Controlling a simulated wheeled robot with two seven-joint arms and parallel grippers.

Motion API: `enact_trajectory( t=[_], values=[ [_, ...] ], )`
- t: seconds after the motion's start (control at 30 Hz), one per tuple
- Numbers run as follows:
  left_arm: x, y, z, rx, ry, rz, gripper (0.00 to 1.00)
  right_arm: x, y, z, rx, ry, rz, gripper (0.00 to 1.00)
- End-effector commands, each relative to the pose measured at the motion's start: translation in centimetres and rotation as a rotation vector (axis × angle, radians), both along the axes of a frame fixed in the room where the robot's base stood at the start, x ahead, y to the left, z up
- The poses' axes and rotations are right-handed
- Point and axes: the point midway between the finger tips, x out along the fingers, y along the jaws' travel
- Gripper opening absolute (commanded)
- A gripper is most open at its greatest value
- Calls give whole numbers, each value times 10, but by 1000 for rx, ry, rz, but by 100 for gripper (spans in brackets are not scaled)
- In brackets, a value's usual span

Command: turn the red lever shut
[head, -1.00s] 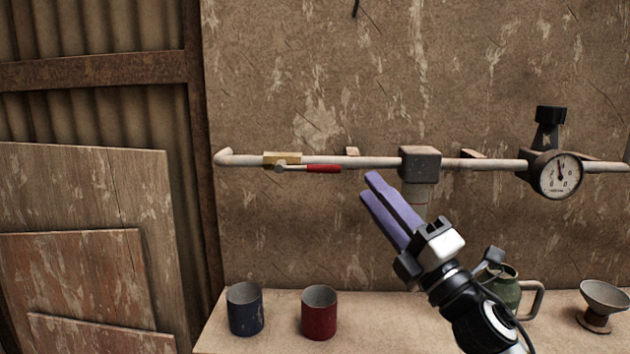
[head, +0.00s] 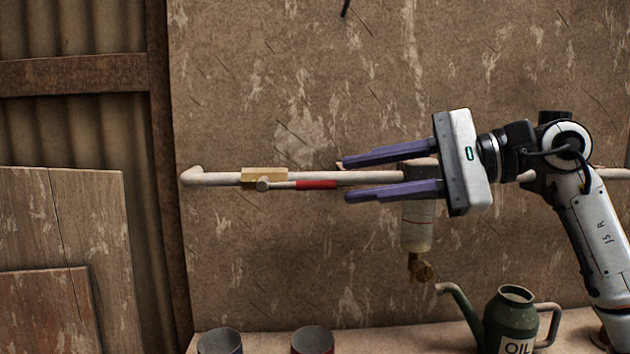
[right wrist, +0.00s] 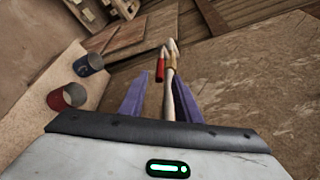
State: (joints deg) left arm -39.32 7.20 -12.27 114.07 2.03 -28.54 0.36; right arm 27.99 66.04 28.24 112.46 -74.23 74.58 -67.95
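The red lever (head: 316,185) lies level along the pale pipe (head: 215,179), its pivot on a brass valve block (head: 264,175) at the left and its red grip pointing right. The fingertips are just right of the red grip's end, and nothing is held. My left gripper is not in view.
A filter bowl (head: 417,228) hangs from the pipe behind my right gripper. A green oil can (head: 511,318) stands on the shelf at right. A blue cup (head: 219,342) and a red cup (head: 313,341) stand below the lever. The wall around the lever is clear.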

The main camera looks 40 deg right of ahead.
Motion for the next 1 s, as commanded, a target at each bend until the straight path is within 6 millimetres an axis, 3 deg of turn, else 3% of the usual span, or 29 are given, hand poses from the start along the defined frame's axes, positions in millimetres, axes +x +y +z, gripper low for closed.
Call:
enact_trajectory(
  t=[0.13, 0.4, 0.77, 0.97, 1.0],
  values=[
    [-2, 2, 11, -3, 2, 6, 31, 22, 19, -2, 2, 2, 4, 30],
    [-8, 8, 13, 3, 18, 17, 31, 50, 42, -11, 5, 0, 3, 30],
    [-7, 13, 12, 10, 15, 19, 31, 55, 46, -15, 4, 1, 3, 30],
    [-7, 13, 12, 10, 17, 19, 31, 55, 46, -15, 5, 1, 2, 0],
    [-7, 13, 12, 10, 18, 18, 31, 55, 46, -15, 5, 1, 2, 0]
  ],
)
